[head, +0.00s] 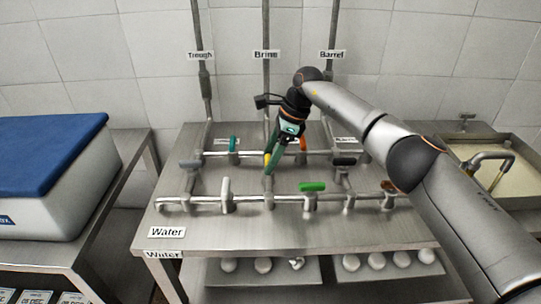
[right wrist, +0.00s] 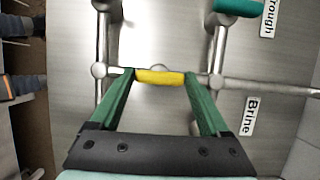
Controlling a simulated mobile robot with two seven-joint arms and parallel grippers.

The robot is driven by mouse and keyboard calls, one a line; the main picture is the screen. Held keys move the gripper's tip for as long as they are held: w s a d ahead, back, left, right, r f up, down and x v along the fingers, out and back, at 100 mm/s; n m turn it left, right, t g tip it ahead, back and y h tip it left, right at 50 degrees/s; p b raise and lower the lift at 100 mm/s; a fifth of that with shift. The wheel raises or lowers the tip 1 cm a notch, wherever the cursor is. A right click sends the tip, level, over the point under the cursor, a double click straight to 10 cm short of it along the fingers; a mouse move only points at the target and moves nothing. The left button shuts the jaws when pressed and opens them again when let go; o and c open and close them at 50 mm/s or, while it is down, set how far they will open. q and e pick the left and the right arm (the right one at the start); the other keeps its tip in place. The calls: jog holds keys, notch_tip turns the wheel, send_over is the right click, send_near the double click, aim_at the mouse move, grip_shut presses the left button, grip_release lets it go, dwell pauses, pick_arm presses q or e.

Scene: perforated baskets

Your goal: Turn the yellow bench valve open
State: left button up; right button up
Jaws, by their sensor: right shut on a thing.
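The yellow bench valve's handle (head: 267,160) is on the steel bench's pipework, mostly hidden by my gripper in the head view. My right gripper (head: 269,170) reaches down over it from behind and above. In the right wrist view the yellow handle (right wrist: 160,77) lies between the two green fingers of my right gripper (right wrist: 160,80), one finger at each end. The gripper is shut on it. There the handle lies roughly in line with the pipe beneath it. My left gripper is not in view.
Other valve handles stand close by: teal (head: 233,142), orange (head: 303,143), grey (head: 190,163), black (head: 344,162), white (head: 226,187), green (head: 312,187) and brown (head: 388,186). A blue-lidded box (head: 50,150) is at left, a basin (head: 500,160) at right. The bench front is clear.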

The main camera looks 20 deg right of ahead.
jog(key=shift+r, duration=0.1)
jog(key=o, duration=1.2)
jog(key=v, duration=1.2)
jog(key=shift+d+r, duration=0.1)
jog(key=shift+r, duration=0.1)
